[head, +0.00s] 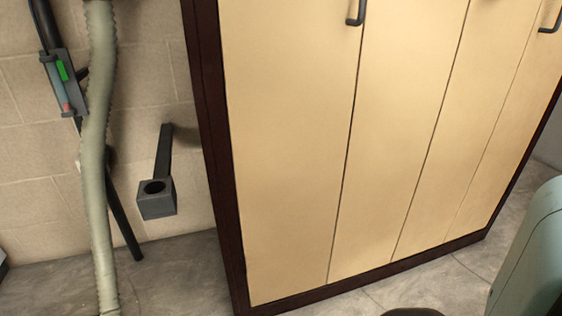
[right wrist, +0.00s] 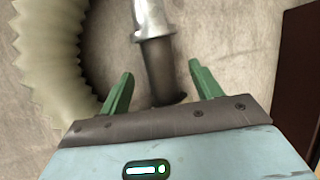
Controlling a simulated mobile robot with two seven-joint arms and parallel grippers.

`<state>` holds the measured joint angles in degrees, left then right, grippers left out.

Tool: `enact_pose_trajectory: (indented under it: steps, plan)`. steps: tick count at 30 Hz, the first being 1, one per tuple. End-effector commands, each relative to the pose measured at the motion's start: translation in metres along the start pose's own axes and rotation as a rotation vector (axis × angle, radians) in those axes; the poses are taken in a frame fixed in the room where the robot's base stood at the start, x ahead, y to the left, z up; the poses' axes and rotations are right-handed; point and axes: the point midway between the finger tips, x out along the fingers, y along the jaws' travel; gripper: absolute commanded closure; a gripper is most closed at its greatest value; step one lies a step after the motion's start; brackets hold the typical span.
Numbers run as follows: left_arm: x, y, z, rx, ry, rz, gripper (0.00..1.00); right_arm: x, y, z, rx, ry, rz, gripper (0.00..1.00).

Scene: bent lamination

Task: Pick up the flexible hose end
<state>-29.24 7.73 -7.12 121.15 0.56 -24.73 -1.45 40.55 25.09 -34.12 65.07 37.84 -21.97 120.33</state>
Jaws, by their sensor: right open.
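The pale, ribbed flexible hose (head: 95,170) hangs down the left side of the head view to the floor. In the right wrist view the hose (right wrist: 50,60) curves along the left. A hose end with a metallic collar (right wrist: 150,18) and a dark tube (right wrist: 158,68) shows at top centre. My right gripper (right wrist: 161,72) is open, its two green fingers on either side of the dark tube in the picture. I cannot tell whether the tube is fully between them in depth; no contact shows. My left gripper is not in view.
A grey socket holder (head: 157,198) juts from the block wall (head: 150,90) right of the hose. A tan cabinet (head: 290,150) with a dark frame fills the centre and right. A black pole (head: 125,215) leans behind the hose. Grey floor (head: 180,280) is open in front.

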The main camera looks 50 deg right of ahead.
Motion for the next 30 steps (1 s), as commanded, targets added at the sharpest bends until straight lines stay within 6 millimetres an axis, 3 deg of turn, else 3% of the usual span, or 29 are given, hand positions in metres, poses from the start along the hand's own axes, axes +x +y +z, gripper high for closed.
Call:
enact_pose_trajectory:
  steps: [3, 9, 20, 30]
  plan:
    - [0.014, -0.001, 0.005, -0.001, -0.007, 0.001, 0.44, 0.019, 0.001, -0.002, -0.001, 0.000, 0.001, 0.36]
    - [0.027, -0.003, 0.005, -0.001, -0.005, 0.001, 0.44, 0.038, 0.002, -0.002, 0.000, 0.001, 0.001, 0.36]
    - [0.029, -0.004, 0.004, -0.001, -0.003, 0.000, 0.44, 0.042, 0.001, -0.001, 0.001, 0.000, -0.001, 0.36]
    - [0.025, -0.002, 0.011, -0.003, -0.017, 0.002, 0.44, 0.042, 0.001, -0.001, 0.001, 0.000, 0.000, 0.79]
